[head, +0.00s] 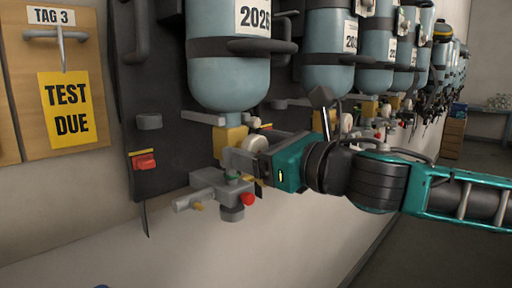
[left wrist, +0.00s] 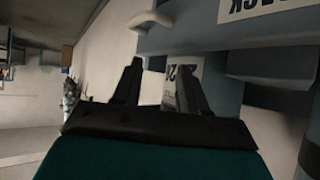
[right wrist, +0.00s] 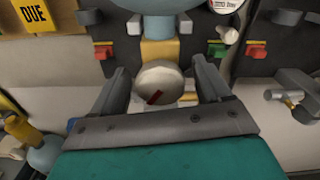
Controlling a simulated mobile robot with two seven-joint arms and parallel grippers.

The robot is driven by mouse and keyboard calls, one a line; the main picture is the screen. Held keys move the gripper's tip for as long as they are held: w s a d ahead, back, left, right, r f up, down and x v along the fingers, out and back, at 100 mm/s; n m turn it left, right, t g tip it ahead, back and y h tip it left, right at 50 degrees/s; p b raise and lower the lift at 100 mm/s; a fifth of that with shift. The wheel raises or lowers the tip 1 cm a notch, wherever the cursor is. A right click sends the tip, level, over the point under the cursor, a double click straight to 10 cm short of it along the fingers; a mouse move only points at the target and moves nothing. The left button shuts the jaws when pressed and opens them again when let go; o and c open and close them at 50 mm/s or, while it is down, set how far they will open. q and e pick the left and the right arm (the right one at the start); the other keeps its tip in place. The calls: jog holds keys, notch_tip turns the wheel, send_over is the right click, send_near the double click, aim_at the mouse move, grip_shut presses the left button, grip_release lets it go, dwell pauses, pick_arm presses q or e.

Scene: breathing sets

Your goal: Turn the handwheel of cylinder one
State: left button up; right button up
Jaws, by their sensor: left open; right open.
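A pale blue cylinder (head: 228,82) hangs on a dark backboard, with a brass-coloured valve block (head: 230,140) below it. Its cream handwheel (head: 258,143) is partly hidden by my right gripper (head: 250,155). In the right wrist view, the round handwheel (right wrist: 150,78) with a red mark sits between the open fingers of my right gripper (right wrist: 163,80); I cannot tell whether they touch it. No cylinder number is readable.
A grey regulator with a red knob (head: 248,199) hangs just under my right gripper. More cylinders (head: 328,50) line the wall to the right. A yellow "TEST DUE" tag (head: 66,110) hangs at left. A red clip (head: 144,162) is on the backboard.

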jog(key=shift+c, duration=0.4)
jog(key=c, duration=0.9)
jog(key=shift+r+m, duration=0.15)
jog(key=shift+m, duration=0.45)
jog(key=shift+c, duration=0.2)
